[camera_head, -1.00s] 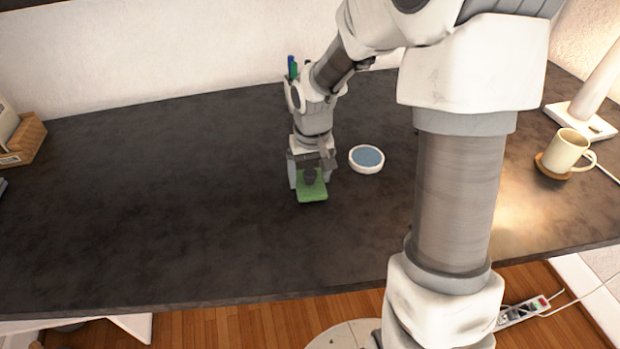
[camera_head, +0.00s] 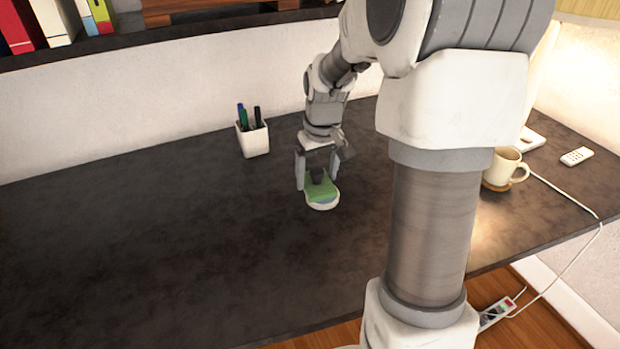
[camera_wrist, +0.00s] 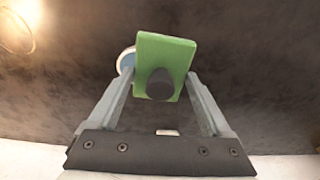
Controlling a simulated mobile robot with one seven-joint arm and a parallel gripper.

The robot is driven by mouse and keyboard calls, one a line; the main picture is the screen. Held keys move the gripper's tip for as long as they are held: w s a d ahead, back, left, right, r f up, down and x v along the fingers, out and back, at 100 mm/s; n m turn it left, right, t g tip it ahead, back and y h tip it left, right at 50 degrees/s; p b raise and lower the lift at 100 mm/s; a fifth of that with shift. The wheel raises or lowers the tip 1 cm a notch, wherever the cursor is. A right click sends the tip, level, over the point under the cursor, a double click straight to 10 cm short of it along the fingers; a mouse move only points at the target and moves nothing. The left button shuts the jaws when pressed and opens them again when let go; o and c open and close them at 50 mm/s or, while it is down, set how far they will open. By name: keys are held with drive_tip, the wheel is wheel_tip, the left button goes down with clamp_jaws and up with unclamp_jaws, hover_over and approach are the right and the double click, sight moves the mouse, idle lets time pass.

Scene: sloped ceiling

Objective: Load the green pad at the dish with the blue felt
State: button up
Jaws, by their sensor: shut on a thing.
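My gripper (camera_head: 317,176) is shut on the green pad (camera_head: 322,190), with one finger at each side of it. A dark round knob (camera_wrist: 160,84) stands on the pad's face between the fingers. The small white dish (camera_head: 322,207) with the blue felt (camera_head: 325,201) is under the pad in the head view, with only its near part showing. In the wrist view the dish (camera_wrist: 120,63) peeks out past the pad's left edge, and the pad hides the rest. I cannot tell whether pad and felt touch.
A white pen cup (camera_head: 254,142) with several pens stands at the back, left of my gripper. A mug (camera_head: 503,165) on a coaster and a remote (camera_head: 576,156) are at the right. The dark desk (camera_head: 150,235) is clear on the left.

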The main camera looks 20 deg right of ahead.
drive_tip(key=o, duration=0.8)
drive_tip(key=c, duration=0.6)
drive_tip(key=a, duration=0.4)
drive_tip(key=a+f, duration=0.1)
drive_tip(key=a, duration=0.3)
drive_tip(key=a+f, duration=0.1)
drive_tip(key=a, duration=0.3)
drive_tip(key=shift+w, duration=0.35)
